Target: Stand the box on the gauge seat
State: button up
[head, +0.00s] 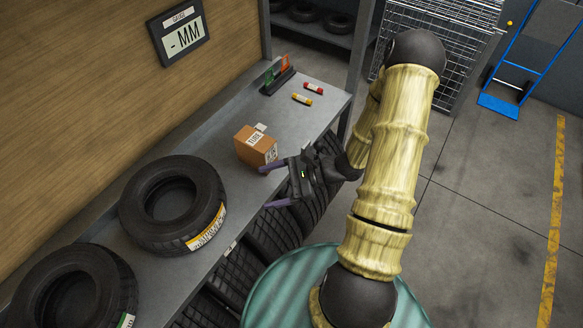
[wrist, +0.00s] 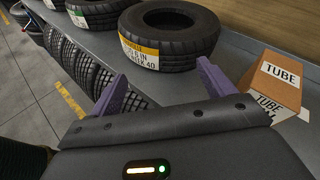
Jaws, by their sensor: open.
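An orange-brown box (head: 256,146) with white TUBE labels sits on the grey bench, beyond the tyres. In the wrist view the box (wrist: 266,86) is at the right edge, outside the purple fingers. My gripper (head: 267,187) is open and empty at the bench's front edge, close to the box but apart from it. In the wrist view my gripper (wrist: 160,72) points toward a tyre. A wall gauge display (head: 185,37) reads "- MM". I cannot make out a gauge seat for certain.
A tyre with a yellow label (head: 172,204) lies on the bench, with another tyre (head: 72,290) nearer. Tyres stand below the bench.

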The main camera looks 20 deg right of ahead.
jog(key=s+r+n+g+h, duration=0.3)
jog(key=s+n+g+h, duration=0.3)
jog(key=s+n+h, duration=0.3)
jog(key=w+d+r+n+t+h, duration=0.3)
jog(key=w+r+n+t+h, duration=0.1)
jog(key=r+n, duration=0.5)
jog(key=shift+d+t+h, duration=0.2)
jog(key=shift+t+h, duration=0.3)
jog(key=shift+h, duration=0.2)
